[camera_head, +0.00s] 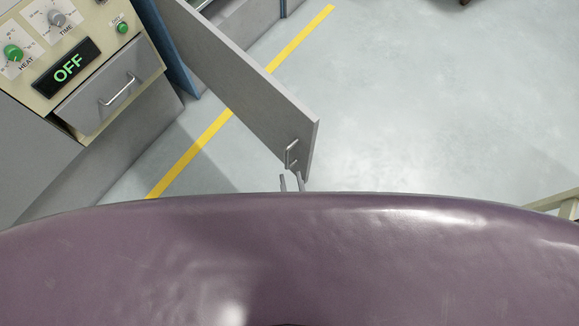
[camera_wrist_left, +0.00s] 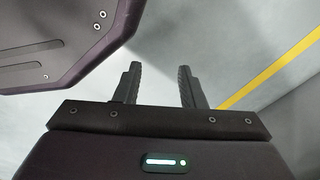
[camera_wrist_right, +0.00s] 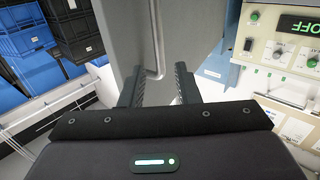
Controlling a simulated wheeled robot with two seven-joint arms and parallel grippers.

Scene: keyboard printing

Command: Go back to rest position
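My right gripper (camera_head: 291,183) shows only as two fingertips over the edge of my body, just below the door handle (camera_head: 292,152). In the right wrist view the right gripper (camera_wrist_right: 157,76) is open, its fingers well apart. The handle (camera_wrist_right: 154,60) appears in line with the gap between them, in front of the grey door (camera_wrist_right: 143,28); I cannot tell whether they touch. My left gripper (camera_wrist_left: 160,72) is open and empty above the floor in the left wrist view. It is hidden in the head view.
The grey door (camera_head: 240,80) stands swung out across the floor. A machine with an "OFF" display (camera_head: 66,67) and a closed drawer (camera_head: 105,92) is at left. Blue crates (camera_wrist_right: 36,83) stand on a rack. Floor (camera_head: 430,100) right of the door is clear.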

